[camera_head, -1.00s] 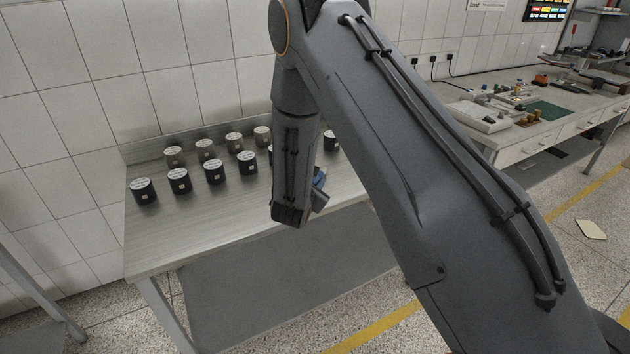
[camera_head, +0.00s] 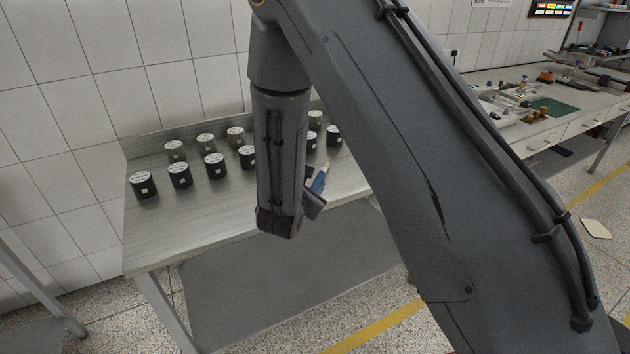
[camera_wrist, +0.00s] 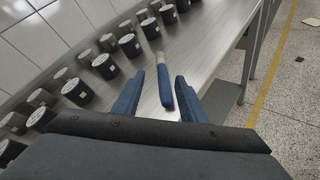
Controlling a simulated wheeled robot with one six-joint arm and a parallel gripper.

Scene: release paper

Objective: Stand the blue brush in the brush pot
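The blue brush (camera_head: 320,180) shows beside my gripper (camera_head: 312,205) near the front of the metal bench. In the wrist view the brush (camera_wrist: 165,85) has a blue handle and a pale section toward the far end. Its rounded handle end lies between the two blue fingers of my gripper (camera_wrist: 158,92), with gaps visible on both sides. My gripper looks open. I cannot tell whether the brush rests on the bench or is clear of it. No brush pot can be clearly made out; my arm hides part of the bench.
Several dark jars with white labelled tops (camera_head: 143,185) stand in rows along the back of the metal bench (camera_head: 190,228). They also line the left side of the wrist view (camera_wrist: 104,66). The bench front is mostly clear. A cluttered worktable (camera_head: 530,142) stands at right.

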